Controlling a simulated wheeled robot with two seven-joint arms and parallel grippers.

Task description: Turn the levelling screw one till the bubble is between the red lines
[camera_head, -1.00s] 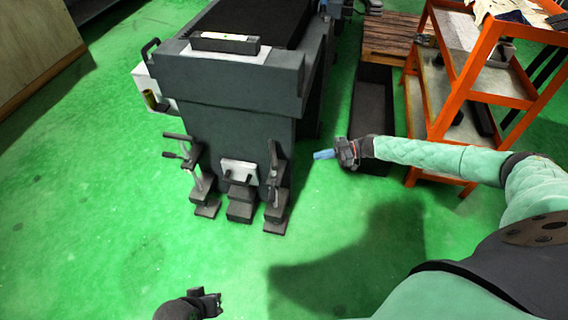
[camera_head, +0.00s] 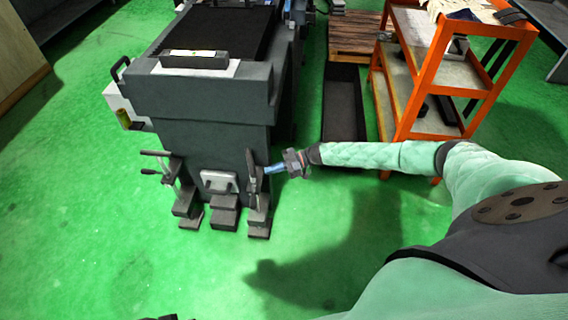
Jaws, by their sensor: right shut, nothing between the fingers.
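The spirit level (camera_head: 194,59) lies on a white plate on top of the dark grey machine (camera_head: 208,95). Its bubble and red lines are too small to make out. Levelling screws with bar handles stand at the machine's foot, one at the left (camera_head: 167,172) and one at the right (camera_head: 253,178). I cannot tell which of them is screw one. My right gripper (camera_head: 272,168) has blue fingers, shut and empty, close to the right screw's upper part; I cannot tell whether they touch. Only a dark sliver of my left gripper (camera_head: 163,318) shows at the bottom edge.
An orange shelf cart (camera_head: 432,75) with cloths on top stands at the right. A dark open tray (camera_head: 343,105) lies on the floor between it and the machine, with a wooden pallet (camera_head: 357,35) behind. The green floor in front is clear.

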